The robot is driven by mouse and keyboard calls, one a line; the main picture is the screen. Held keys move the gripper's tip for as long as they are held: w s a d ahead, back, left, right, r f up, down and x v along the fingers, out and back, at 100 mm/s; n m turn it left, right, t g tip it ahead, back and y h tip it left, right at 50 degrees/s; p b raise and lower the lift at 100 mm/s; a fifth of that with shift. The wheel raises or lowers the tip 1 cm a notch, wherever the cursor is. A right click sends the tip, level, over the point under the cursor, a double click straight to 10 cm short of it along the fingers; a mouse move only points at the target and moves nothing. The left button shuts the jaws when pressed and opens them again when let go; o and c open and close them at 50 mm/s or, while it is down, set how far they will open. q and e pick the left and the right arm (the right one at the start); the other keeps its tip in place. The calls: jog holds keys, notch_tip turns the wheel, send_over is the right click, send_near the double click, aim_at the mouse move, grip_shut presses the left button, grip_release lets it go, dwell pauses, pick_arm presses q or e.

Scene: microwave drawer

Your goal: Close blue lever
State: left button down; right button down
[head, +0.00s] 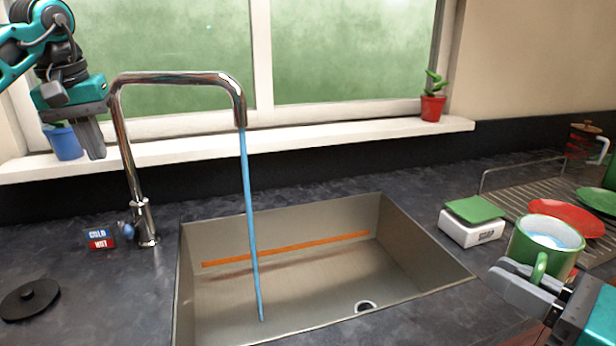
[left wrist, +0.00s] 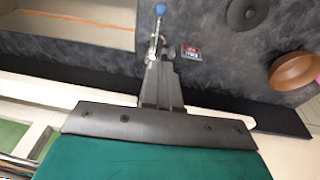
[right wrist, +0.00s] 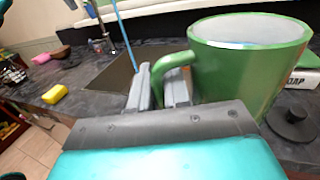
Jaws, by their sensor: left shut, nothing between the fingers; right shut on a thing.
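The blue lever (head: 127,230) is at the base of the chrome faucet (head: 180,77), beside the small blue and red cold/hot label (head: 101,238). Blue water (head: 250,220) runs from the spout into the sink. The lever's blue knob (left wrist: 160,9) also shows in the left wrist view. My left gripper (head: 93,140) is shut and empty, up at the left, above and apart from the lever. My right gripper (head: 522,280) is shut on the handle of a green mug (head: 535,250) that holds light blue liquid. The right wrist view shows this mug (right wrist: 250,75) upright.
The sink (head: 410,245) fills the middle of the counter. A dark round lid (head: 29,299) lies at the left. A blue pot (head: 65,143) and red pot (head: 432,107) sit on the sill.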

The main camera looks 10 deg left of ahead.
pick_arm(q)
jog(key=b, duration=0.1)
send_near(133, 223)
notch_tip(133, 223, down, 5)
jog(key=shift+w+a+f, duration=0.15)
jog(key=shift+w+f, duration=0.05)
jog(key=shift+f, duration=0.2)
pick_arm(e)
jog(key=shift+w+a+f, duration=0.3)
jog(key=shift+f, duration=0.3)
